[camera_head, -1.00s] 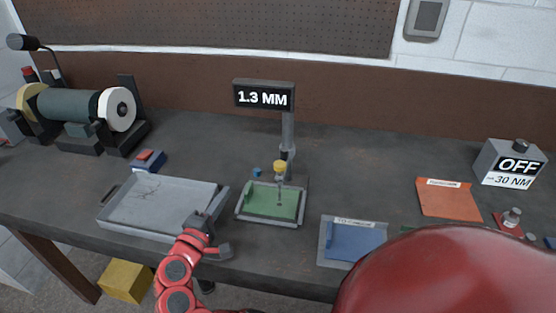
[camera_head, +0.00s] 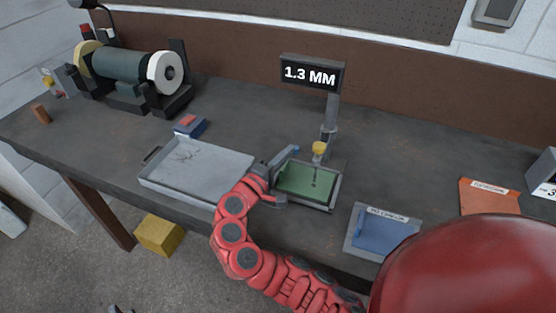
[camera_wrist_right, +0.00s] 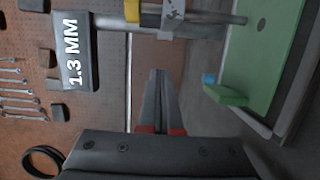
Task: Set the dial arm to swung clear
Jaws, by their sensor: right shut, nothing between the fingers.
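The dial gauge stand has a grey post (camera_head: 331,115) with a display reading 1.3 MM (camera_head: 312,73) on top. Low on the post is the dial arm with a yellow part (camera_head: 319,148), above the green plate (camera_head: 308,184) in its grey tray. In the right wrist view the dial arm's grey rod (camera_wrist_right: 205,17) and yellow part (camera_wrist_right: 132,11) are at the top, beyond the fingertips. My right gripper (camera_head: 291,151) is shut and empty, at the left of the green plate and apart from the dial arm. It also shows in the right wrist view (camera_wrist_right: 157,74). My left gripper is not in view.
A shallow grey tray (camera_head: 152,180) lies left of the gauge, with a red-topped blue box (camera_head: 190,125) behind it. A bench grinder (camera_head: 130,75) stands at the back left. A blue tray (camera_head: 384,232) and an orange mat (camera_head: 489,198) lie to the right.

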